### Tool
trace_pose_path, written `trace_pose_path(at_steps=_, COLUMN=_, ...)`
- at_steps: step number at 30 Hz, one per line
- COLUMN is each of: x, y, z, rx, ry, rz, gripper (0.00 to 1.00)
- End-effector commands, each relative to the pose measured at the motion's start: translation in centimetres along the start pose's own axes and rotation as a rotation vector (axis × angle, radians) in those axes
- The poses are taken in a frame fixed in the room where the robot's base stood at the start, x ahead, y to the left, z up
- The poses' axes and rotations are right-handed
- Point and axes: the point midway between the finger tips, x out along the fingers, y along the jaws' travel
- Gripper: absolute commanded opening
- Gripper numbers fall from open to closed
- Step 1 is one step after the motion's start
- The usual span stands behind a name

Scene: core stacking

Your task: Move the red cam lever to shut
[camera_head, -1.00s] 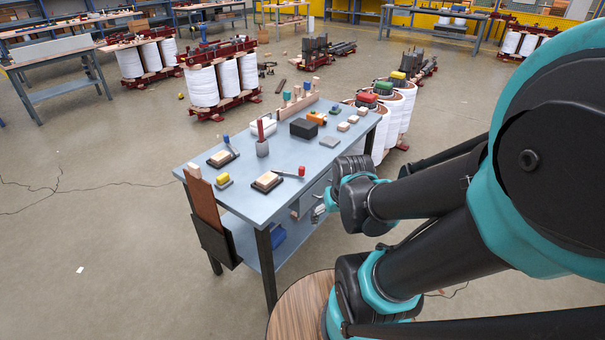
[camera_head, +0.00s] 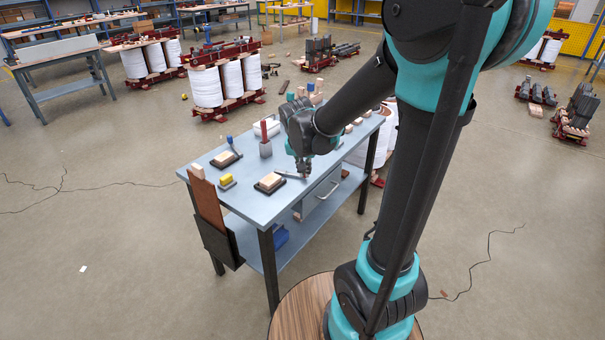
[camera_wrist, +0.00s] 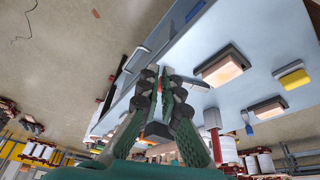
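The red cam lever is a grey bar (camera_head: 289,175) that starts at a black base with a wooden block (camera_head: 269,181) near the front of the blue-grey table. Its red knob is hidden by my gripper in the head view. In the wrist view the bar (camera_wrist: 196,83) reaches from beside the wooden block (camera_wrist: 223,67) towards my fingers. My gripper (camera_head: 304,174) points down at the bar's knob end; contact cannot be told. In the wrist view my gripper (camera_wrist: 164,78) has its fingers apart, with nothing clearly held between them.
A second lever with a blue knob (camera_head: 229,140) and its block (camera_head: 223,158) stand farther back. A yellow block (camera_head: 227,180) lies to the left. A drawer handle (camera_head: 327,190) projects from the table's front.

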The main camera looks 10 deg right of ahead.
Motion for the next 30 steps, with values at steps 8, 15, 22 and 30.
trace_pose_path(at_steps=8, x=0.6, y=-3.4, z=-2.2, rx=0.071, ry=0.016, rz=0.024, gripper=0.00)
trace_pose_path(at_steps=15, x=3.0, y=-3.4, z=-2.3, rx=0.073, ry=0.016, rz=0.025, gripper=0.00)
trace_pose_path(at_steps=22, x=6.5, y=-3.3, z=-2.4, rx=0.072, ry=0.017, rz=0.025, gripper=0.00)
trace_pose_path(at_steps=30, x=10.3, y=-3.1, z=-2.4, rx=0.073, ry=0.016, rz=0.025, gripper=0.00)
